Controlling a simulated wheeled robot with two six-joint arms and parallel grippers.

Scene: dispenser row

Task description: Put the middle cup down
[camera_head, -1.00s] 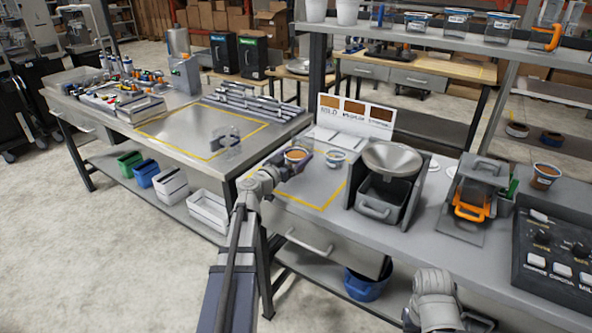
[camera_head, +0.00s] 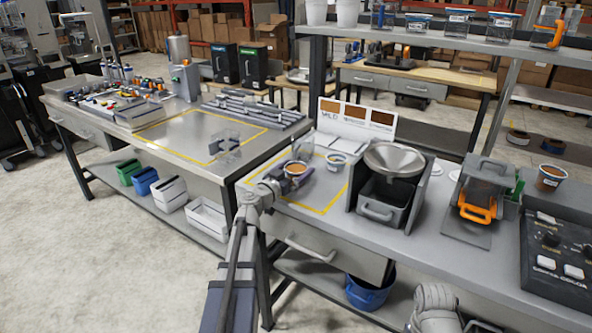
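A small cup with orange-brown contents (camera_head: 296,168) is at the yellow-outlined area (camera_head: 322,211) on the near bench. My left gripper (camera_head: 297,179) reaches in from the left with its fingers around the lower part of this cup, and it looks shut on it. The cup looks upright and low over the bench; its base is hidden by the fingers, so I cannot tell whether it touches. A second cup, pale inside (camera_head: 336,161), stands just to its right. A third cup with brown contents (camera_head: 550,178) stands at the far right. My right gripper is out of view.
A metal funnel bowl over a dark bin (camera_head: 393,160) stands right of the outlined area. A dispenser with an orange handle (camera_head: 478,206) and a control panel (camera_head: 560,250) are further right. A colour-sample card (camera_head: 357,119) stands behind. The front of the outlined area is clear.

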